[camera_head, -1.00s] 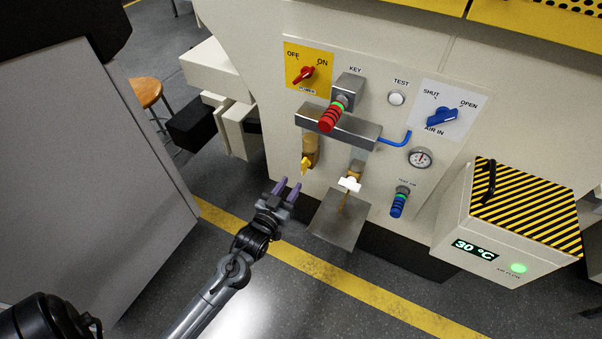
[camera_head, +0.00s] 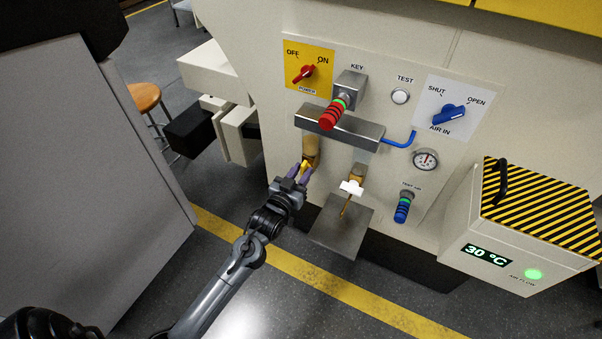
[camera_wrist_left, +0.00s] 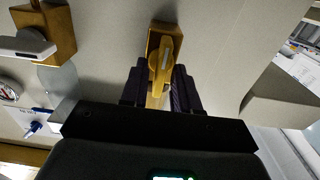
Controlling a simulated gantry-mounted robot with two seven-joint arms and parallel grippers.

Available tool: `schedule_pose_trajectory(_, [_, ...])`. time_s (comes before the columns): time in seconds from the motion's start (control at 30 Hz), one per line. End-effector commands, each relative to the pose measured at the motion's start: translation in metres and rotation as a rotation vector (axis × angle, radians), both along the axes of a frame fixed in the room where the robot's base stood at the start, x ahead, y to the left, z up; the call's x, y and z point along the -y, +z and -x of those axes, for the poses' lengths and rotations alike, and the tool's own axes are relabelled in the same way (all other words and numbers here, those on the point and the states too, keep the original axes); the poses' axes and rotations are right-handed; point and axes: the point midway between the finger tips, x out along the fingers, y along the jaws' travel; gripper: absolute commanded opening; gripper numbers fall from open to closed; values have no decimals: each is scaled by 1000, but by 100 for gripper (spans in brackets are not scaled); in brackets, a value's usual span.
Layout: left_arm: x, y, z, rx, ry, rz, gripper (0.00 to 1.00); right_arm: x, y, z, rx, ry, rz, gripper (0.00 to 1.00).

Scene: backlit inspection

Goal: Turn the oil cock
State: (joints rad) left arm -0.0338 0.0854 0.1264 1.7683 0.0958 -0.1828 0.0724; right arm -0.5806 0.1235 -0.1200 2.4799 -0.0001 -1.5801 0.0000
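A brass cock with a yellow lever (camera_head: 304,167) hangs below the steel bar on the panel's left side. My left gripper (camera_head: 301,173) is at this lever, a finger on each side of it. In the left wrist view the yellow lever (camera_wrist_left: 158,70) lies between the two dark fingers (camera_wrist_left: 160,90), its lower end hidden low between them. The fingers look apart, with no clear grip on the lever. A second brass cock with a white handle (camera_head: 351,187) is to the right; it also shows in the left wrist view (camera_wrist_left: 28,45). My right gripper is not in view.
A red-ringed key fitting (camera_head: 331,113) juts out above the steel bar (camera_head: 340,128). A metal drip plate (camera_head: 338,230) sticks out below the cocks. A blue-ringed test fitting (camera_head: 402,207) and striped box (camera_head: 535,210) are to the right. A grey cabinet (camera_head: 90,190) is at left.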

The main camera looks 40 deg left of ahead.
Motion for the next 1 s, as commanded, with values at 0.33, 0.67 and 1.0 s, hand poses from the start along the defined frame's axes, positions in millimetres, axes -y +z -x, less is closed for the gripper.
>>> schedule_pose_trajectory(0.33, [0,0,0,0,0,0,0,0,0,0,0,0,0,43])
schedule_pose_trajectory(0.67, [0,4,0,-14,0,-58,0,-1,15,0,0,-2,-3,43])
schedule_pose_trajectory(1.0, [2,8,0,-68,-1,-295,0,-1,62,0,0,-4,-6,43])
